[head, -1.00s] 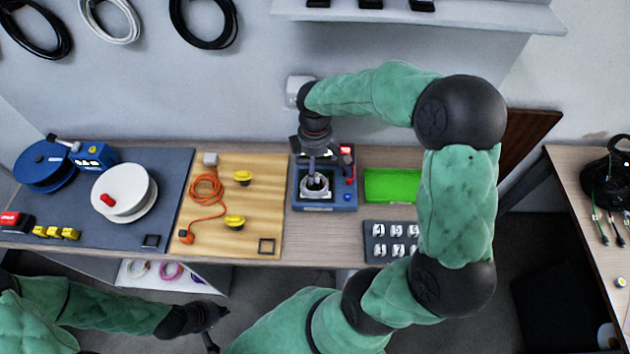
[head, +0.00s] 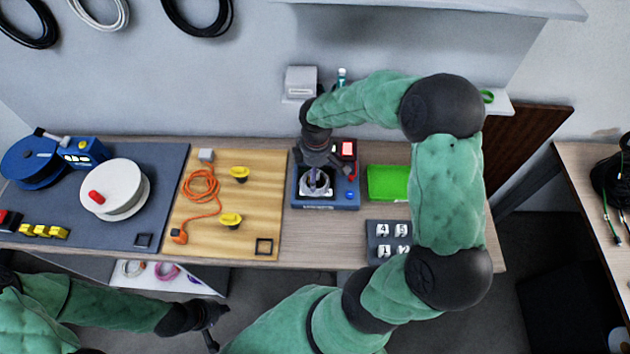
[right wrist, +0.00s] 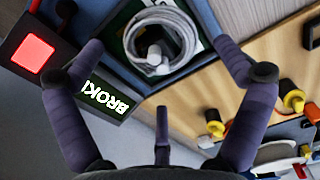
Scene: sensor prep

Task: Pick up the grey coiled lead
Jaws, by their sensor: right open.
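The grey coiled lead (right wrist: 187,30) lies in a dark recess on top of a blue test device (head: 325,201). It also shows in the head view (head: 317,187), partly covered by my right gripper. My right gripper (head: 317,178) reaches down over the device. In the right wrist view my right gripper (right wrist: 160,50) is open, its fingers spread on either side of the coil, with nothing clearly held. Whether the fingers touch the coil cannot be told. My left gripper (head: 217,326) is open and empty at the lower left, below the bench's front edge.
The device has a lit red screen (right wrist: 33,52) and a green text display (right wrist: 108,99). A wooden board (head: 265,215) with an orange cord (head: 201,184) and yellow knobs is left of it. A green tray (head: 388,183) and a number rack (head: 378,240) are right.

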